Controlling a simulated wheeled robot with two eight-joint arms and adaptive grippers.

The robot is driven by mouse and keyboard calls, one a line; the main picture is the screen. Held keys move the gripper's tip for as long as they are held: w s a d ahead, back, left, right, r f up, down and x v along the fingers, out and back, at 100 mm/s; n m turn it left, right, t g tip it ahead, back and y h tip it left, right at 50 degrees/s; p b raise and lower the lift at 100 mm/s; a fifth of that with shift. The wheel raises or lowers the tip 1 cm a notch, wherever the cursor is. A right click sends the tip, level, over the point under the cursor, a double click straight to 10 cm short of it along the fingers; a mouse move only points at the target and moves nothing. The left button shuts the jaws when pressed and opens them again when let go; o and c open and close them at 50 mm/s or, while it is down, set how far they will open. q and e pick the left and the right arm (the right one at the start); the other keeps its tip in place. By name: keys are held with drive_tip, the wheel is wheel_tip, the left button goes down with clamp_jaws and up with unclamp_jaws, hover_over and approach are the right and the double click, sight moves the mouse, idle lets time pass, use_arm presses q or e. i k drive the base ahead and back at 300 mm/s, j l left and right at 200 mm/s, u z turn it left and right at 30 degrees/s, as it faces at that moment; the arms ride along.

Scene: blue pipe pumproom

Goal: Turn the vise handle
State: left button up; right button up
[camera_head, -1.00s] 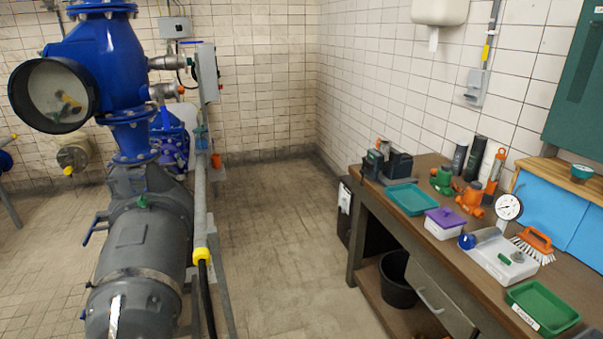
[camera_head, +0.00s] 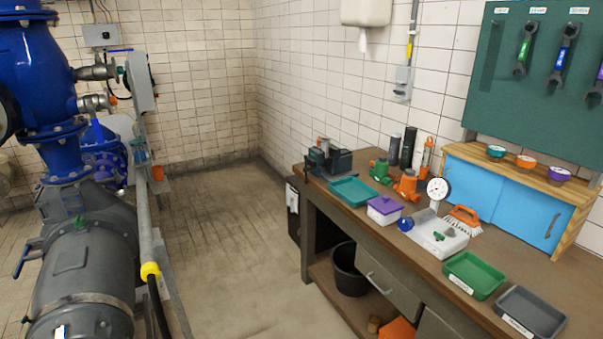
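The vise (camera_head: 326,160) is a dark grey-blue block at the far left end of the brown workbench (camera_head: 405,252). It is small in the camera_head view, and its handle cannot be made out clearly. A small orange part (camera_head: 322,143) shows at the top of the vise. Neither of my grippers is in view.
On the bench are a teal tray (camera_head: 352,191), a purple-lidded box (camera_head: 384,209), a gauge (camera_head: 438,190), a brush (camera_head: 463,218) and a green tray (camera_head: 474,275). A black bucket (camera_head: 347,270) stands below. Large blue pipework (camera_head: 45,95) fills the left. Floor between is clear (camera_head: 215,235).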

sight(307, 168)
drive_tip(key=i+u, duration=0.3)
drive_tip(key=i, duration=0.45)
drive_tip(key=i+u, duration=0.1)
drive_tip(key=i, duration=0.55)
drive_tip(key=i+u, duration=0.1)
drive_tip(key=i, duration=0.5)
drive_tip(key=i+u, duration=0.15)
drive_tip(key=i, duration=0.5)
drive_tip(key=i+l+u, duration=0.1)
drive_tip(key=i, duration=0.5)
drive_tip(key=i+j, duration=0.15)
drive_tip(key=i, duration=0.45)
drive_tip(key=i+j, duration=0.1)
drive_tip(key=i, duration=0.45)
drive_tip(key=i+j, duration=0.15)
drive_tip(key=i, duration=0.45)
drive_tip(key=z, duration=4.55)
drive_tip(key=i+j, duration=0.2)
drive_tip(key=j, duration=0.15)
